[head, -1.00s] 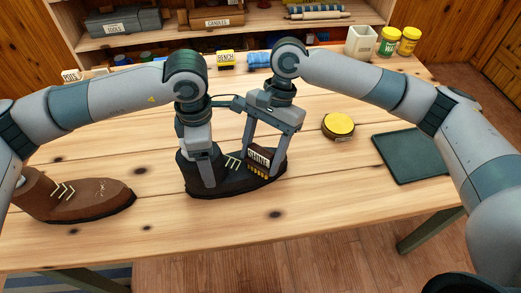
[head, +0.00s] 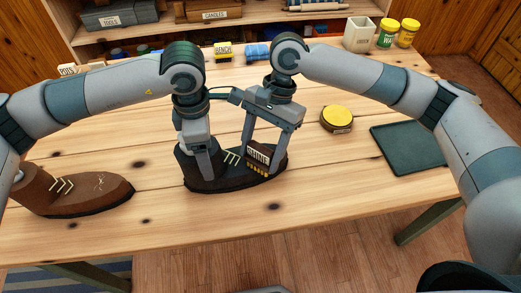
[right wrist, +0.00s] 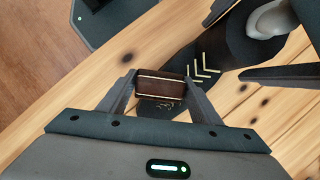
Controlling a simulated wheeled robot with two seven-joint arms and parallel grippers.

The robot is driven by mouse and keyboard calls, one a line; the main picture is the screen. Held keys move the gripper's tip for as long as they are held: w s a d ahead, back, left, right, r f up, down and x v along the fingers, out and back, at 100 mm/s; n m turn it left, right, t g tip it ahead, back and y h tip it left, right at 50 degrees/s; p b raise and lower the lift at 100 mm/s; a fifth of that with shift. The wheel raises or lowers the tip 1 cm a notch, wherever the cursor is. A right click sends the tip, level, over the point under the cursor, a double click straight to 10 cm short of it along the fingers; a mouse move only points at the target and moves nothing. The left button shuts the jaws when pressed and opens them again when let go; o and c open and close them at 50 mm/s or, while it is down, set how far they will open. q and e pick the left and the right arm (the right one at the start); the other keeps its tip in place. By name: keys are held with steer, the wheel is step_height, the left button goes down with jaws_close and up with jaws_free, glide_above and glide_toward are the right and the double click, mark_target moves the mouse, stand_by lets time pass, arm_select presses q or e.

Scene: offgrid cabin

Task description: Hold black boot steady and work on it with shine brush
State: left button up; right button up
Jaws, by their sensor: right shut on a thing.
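The black boot (head: 214,181) stands upright on the wooden table, toe to the right, with pale laces. My left gripper (head: 205,172) is down at its shaft, one finger against the near side; the other finger is hidden, so its closure is unclear. My right gripper (head: 260,150) is shut on the shine brush (head: 259,155), a dark block with a label and yellowish bristles. The bristles face down at the boot's toe; exact contact is hard to tell. The right wrist view shows the brush (right wrist: 160,86) between the fingers and the boot's laces (right wrist: 205,62) beyond.
A yellow-topped round tin (head: 337,118) and a dark green mat (head: 410,147) are on the right. A white container (head: 359,34) and two jars stand at the back right. The front right tabletop is clear.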

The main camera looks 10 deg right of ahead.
steer(key=shift+w+d+f, duration=0.1)
steer(key=shift+w, duration=0.55)
steer(key=shift+w+d, duration=0.15)
steer(key=shift+w, duration=0.6)
steer(key=shift+w+d, duration=0.1)
steer(key=shift+w, duration=0.6)
steer(key=shift+s, duration=0.1)
steer(key=shift+s, duration=0.8)
